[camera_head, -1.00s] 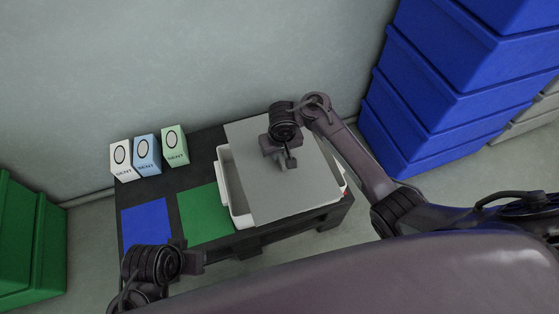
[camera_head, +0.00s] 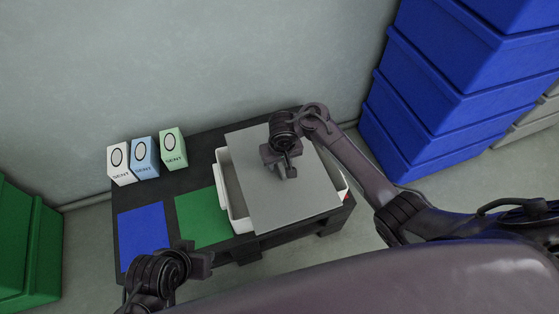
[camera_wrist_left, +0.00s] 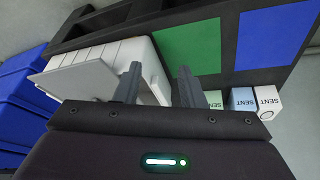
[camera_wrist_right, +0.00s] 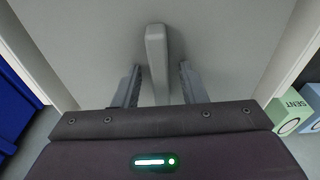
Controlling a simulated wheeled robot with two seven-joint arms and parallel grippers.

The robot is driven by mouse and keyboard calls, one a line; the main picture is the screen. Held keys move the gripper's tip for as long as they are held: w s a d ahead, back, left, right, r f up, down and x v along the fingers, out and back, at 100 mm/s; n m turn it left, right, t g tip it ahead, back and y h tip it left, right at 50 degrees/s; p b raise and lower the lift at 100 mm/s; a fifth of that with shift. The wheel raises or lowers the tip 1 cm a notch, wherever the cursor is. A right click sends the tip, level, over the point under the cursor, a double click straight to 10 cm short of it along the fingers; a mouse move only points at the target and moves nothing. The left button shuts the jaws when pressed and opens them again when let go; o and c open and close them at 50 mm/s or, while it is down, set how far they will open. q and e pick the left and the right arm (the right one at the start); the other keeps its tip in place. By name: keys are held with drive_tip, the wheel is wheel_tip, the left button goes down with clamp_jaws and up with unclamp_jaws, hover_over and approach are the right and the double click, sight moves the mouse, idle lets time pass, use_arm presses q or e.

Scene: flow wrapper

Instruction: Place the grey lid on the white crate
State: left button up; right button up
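The grey lid (camera_head: 262,200) is a flat panel with a bar handle (camera_wrist_right: 156,55), seen over the white crate (camera_head: 222,182) in the head view. The lid hides most of the crate; its left wall and part of the inside show. In the left wrist view the lid (camera_wrist_left: 75,82) looks tilted and overlaps the crate (camera_wrist_left: 115,52). My right gripper (camera_head: 287,170) is at the lid's handle, which lies between its fingers in the right wrist view; contact is hard to see, but the lid moves with it. My left gripper (camera_head: 208,258) is open and empty, left of the crate.
The dark table (camera_head: 226,134) carries a green mat (camera_head: 200,217), a blue mat (camera_head: 143,237) and white (camera_head: 121,165), light-blue (camera_head: 146,158) and green (camera_head: 173,150) SENT boxes. Blue crates (camera_head: 440,110) stack at the right; green ones (camera_head: 28,250) stand at the left.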

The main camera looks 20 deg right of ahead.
sight(280, 165)
drive_tip(key=shift+r, duration=0.1)
